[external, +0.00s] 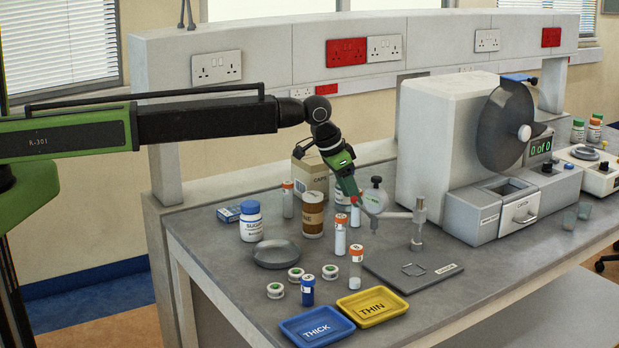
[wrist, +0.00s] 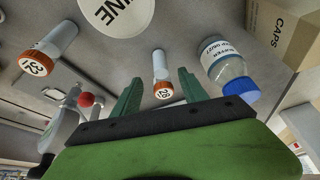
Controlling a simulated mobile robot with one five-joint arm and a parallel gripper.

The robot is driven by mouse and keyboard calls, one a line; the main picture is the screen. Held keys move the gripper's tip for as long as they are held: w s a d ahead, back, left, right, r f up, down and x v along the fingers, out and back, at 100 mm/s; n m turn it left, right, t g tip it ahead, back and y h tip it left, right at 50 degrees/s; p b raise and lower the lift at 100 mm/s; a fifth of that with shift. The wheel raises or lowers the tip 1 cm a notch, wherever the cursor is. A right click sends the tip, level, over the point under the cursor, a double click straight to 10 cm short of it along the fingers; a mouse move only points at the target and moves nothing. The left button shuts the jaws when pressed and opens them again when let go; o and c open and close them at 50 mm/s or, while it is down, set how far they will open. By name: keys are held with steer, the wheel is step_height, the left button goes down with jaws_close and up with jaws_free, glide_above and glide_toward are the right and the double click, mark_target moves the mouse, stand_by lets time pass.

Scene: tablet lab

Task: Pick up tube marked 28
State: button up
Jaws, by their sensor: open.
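In the wrist view the tube marked 28 (wrist: 161,72) has an orange cap and a pale body. Its cap lies between my gripper's two green fingers (wrist: 161,92), which are open, spread to either side and apart from it. In the external view my gripper (external: 358,199) reaches down over the bench among several orange-capped tubes. I cannot tell there which tube is 28. Another orange-capped tube (wrist: 47,49), its number seeming to read 32, is at the left of the wrist view.
A buffer bottle (wrist: 227,68) stands close to the right finger. A brown jar (external: 313,218) and a CAPS box (external: 311,174) stand nearby. Blue (external: 340,328) and yellow (external: 393,314) trays lie at the front edge.

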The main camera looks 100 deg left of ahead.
mark_target(355, 226)
steer(key=b+x, duration=0.4)
steer(key=x, duration=0.1)
steer(key=shift+s+a+f, duration=0.1)
steer(key=shift+s+a, duration=0.05)
steer(key=shift+r, duration=0.2)
jaws_close()
